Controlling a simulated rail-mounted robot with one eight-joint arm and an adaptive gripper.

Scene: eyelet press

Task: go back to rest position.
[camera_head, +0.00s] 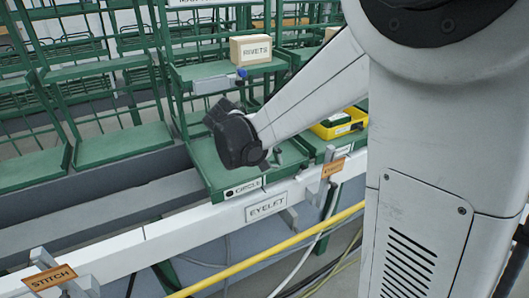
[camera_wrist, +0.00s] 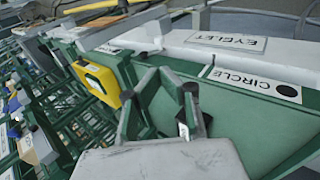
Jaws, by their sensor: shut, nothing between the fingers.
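My gripper (camera_wrist: 158,75) shows in the wrist view with its two pale fingers meeting at the tips, shut and empty. It is over the green shelf (camera_wrist: 240,115) labelled CIRCLE. In the head view my white arm reaches down from the upper right. Its dark wrist end is above the green CIRCLE shelf (camera_head: 215,172), beside the white rail labelled EYELET (camera_head: 266,207). The fingertips cannot be made out in the head view.
A yellow bin (camera_head: 340,124) stands on the shelf behind my arm; it also shows in the wrist view (camera_wrist: 98,80). A RIVETS box (camera_head: 251,50) sits on an upper shelf above my wrist. Green wire racks stand at left. A yellow pipe (camera_head: 265,250) runs below the rail.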

